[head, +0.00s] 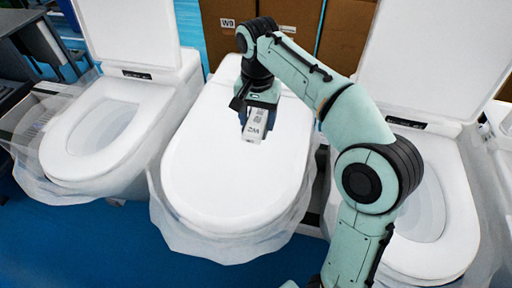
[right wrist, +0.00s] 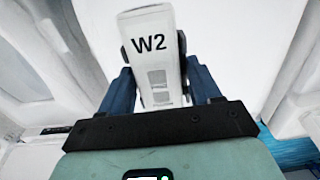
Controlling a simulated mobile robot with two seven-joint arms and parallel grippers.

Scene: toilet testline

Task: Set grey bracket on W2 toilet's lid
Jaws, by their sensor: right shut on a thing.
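A light grey bracket (head: 256,127) marked W2 is held in my right gripper (head: 260,106), over the upper middle of the closed white lid (head: 220,165) of the middle toilet. In the right wrist view the bracket (right wrist: 153,50) sits between the two blue fingers of my right gripper (right wrist: 157,75), with its W2 mark facing the camera. The gripper is shut on it. I cannot tell whether the bracket touches the lid. My left gripper is not in view.
Toilets with raised lids stand left (head: 100,130) and right (head: 430,210) of the middle one. Brown cartons (head: 345,35), one with a label, stand behind. Clear plastic wrap (head: 215,240) hangs around the toilet bases. The front part of the middle lid is bare.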

